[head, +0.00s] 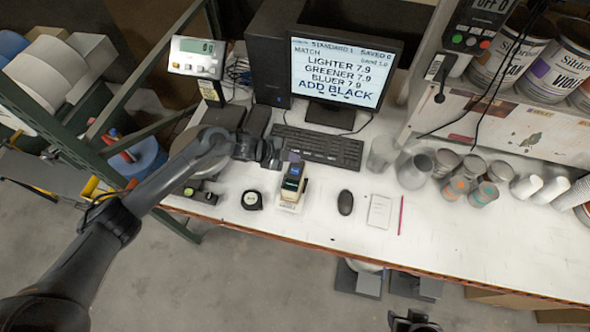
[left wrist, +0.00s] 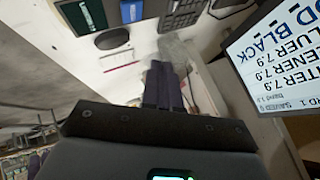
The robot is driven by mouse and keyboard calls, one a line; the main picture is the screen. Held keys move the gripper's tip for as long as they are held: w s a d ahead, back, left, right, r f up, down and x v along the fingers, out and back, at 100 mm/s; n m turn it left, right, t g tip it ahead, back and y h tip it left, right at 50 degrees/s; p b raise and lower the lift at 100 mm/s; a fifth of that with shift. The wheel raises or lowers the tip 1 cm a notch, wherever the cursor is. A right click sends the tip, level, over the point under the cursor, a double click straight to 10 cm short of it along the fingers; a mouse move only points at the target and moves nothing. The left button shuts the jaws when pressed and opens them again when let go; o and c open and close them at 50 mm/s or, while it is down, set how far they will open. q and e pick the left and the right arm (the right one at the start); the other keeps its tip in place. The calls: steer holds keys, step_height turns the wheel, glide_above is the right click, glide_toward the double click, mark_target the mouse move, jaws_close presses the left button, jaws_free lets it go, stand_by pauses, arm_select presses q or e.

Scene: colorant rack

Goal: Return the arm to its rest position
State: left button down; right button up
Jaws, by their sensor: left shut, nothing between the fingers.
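My left arm comes in from the left in the head view and reaches over the white bench. Its gripper (head: 272,153) is above the bench in front of the keyboard, near the small dark device on a white base (head: 292,187). In the left wrist view the two dark fingers (left wrist: 165,85) lie together, shut with nothing between them. A dark part that looks like my right gripper (head: 412,322) shows at the bottom edge of the head view, in front of the bench; its fingers are too unclear to tell open from shut.
The bench holds a keyboard (head: 318,147), monitor (head: 342,75), mouse (head: 345,202), tape measure (head: 252,200), scale display (head: 197,57) and clear cup (head: 382,154). Several cups (head: 415,171) crowd the right side. A green rack post (head: 60,130) stands at left near my arm.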

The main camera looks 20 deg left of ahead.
arm_select(q)
steer(key=s+d+n+t+y+p, duration=0.1)
steer(key=s+d+n+t+y, duration=0.1)
steer(key=s+d+n, duration=0.5)
steer(key=s+a+r+n+g+y, duration=0.1)
steer(key=s+a+n, duration=0.2)
steer(key=s, duration=0.5)
steer(key=s+a+r+n+g+y+p, duration=0.1)
steer(key=s+a+r+n+g+y, duration=0.1)
steer(key=s, duration=0.7)
steer(key=s+a+r+n+g+y+p, duration=0.1)
steer(key=s+a+n, duration=0.3)
steer(key=s, duration=0.5)
steer(key=shift+a+r+g+y, duration=0.3)
steer(key=shift+a+r, duration=0.35)
